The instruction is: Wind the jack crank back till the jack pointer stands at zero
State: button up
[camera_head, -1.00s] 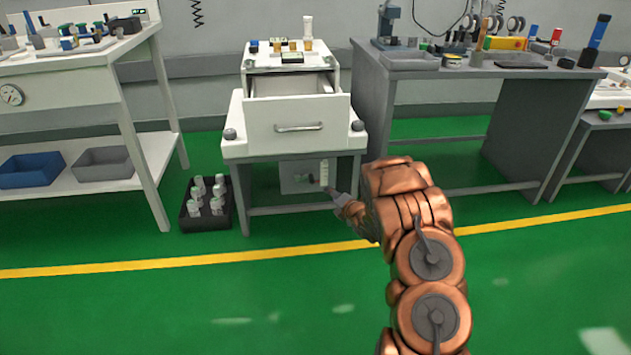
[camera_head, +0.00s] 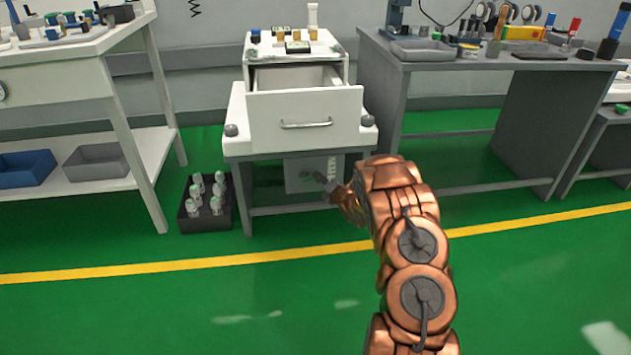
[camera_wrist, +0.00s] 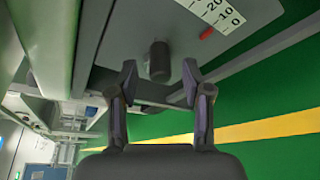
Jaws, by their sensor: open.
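The jack panel (camera_head: 297,182) is a grey plate under the cart's drawer. In the wrist view, a dark cylindrical crank handle (camera_wrist: 159,58) stands out from the panel. My gripper (camera_wrist: 159,82) is open, with one finger on each side of the handle's near end; I cannot tell whether either touches it. In the head view my gripper (camera_head: 322,181) is at the panel's front, and the arm partly hides the panel. The red jack pointer (camera_wrist: 207,33) is beside the low end of a white scale (camera_wrist: 219,14) marked 20, 10, 0. Its exact reading is unclear.
The white cart (camera_head: 305,122) has its drawer (camera_head: 306,119) pulled out above the panel. A black crate (camera_head: 207,220) of bottles stands on the floor to the left. A grey bench (camera_head: 485,66) stands to the right. The green floor in front is clear.

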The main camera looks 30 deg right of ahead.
jog(key=shift+f+x, duration=0.2)
jog(key=shift+x, duration=0.8)
jog(key=shift+w+b, duration=0.35)
jog(key=shift+w, duration=0.35)
jog(key=shift+c, duration=0.2)
grip_shut()
jog(key=shift+s+a, duration=0.1)
jog(key=shift+a, duration=0.25)
jog(key=shift+d, duration=0.2)
